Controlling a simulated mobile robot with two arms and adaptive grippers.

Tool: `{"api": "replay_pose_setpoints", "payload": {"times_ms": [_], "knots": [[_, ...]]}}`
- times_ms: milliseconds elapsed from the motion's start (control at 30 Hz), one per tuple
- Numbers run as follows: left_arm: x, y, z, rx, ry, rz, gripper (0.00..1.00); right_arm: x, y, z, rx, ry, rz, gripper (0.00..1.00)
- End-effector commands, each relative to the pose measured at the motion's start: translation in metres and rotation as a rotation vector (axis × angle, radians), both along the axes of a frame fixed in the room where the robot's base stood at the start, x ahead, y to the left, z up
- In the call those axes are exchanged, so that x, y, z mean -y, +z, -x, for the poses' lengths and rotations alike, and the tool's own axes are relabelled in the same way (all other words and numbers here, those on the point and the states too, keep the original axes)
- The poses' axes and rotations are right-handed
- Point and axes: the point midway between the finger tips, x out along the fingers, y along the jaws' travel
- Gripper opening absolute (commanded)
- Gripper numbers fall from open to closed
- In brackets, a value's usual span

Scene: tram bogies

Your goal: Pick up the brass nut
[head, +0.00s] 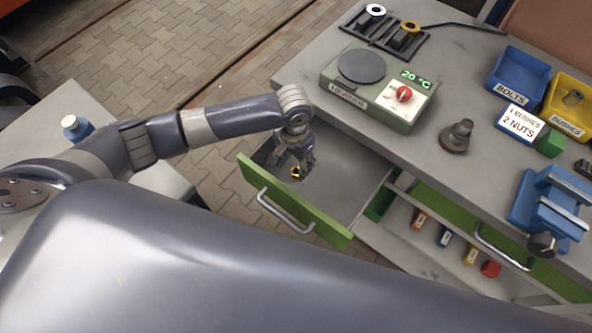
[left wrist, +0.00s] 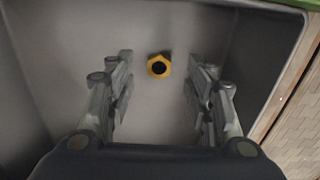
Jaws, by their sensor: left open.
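The brass nut (left wrist: 166,60) is a small yellow piece with a dark hole, lying on the floor of the open drawer. In the head view the nut (head: 296,171) shows just by my left gripper's fingertips. My left gripper (head: 294,165) is open and points down into the drawer (head: 335,190). In the left wrist view its two fingers (left wrist: 159,88) stand apart, with the nut between and a little beyond the tips, not gripped. My right gripper is not in view.
The drawer has a green front with a grey handle (head: 285,211). On the bench stand a heater (head: 375,90), a blue bolts bin (head: 520,75), a yellow bushes bin (head: 569,100), a card reading "1 bushes 2 nuts" (head: 521,122) and a blue vise (head: 552,207).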

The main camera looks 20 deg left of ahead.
Motion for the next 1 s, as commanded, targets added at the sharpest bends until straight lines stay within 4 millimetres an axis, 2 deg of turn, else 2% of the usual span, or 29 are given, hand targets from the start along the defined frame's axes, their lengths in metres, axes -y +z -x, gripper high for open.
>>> {"api": "replay_pose_setpoints", "payload": {"times_ms": [67,233,533,567,767,1000], "knots": [[0.001,-0.011,0.000,-0.003,0.000,-0.002,0.48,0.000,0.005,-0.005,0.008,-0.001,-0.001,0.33],[0.001,-0.034,-0.001,-0.002,-0.001,-0.002,0.48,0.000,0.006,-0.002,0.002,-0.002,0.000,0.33],[0.001,-0.041,-0.001,0.000,-0.002,-0.001,0.48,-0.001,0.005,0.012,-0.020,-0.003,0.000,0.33],[0.001,-0.041,-0.001,0.000,-0.002,-0.001,0.46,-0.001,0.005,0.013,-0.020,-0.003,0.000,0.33],[0.001,-0.040,-0.001,0.000,-0.002,-0.001,0.01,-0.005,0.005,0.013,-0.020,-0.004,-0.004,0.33],[0.001,-0.040,-0.001,0.000,-0.001,-0.001,0.00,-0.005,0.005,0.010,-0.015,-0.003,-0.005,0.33]]}}
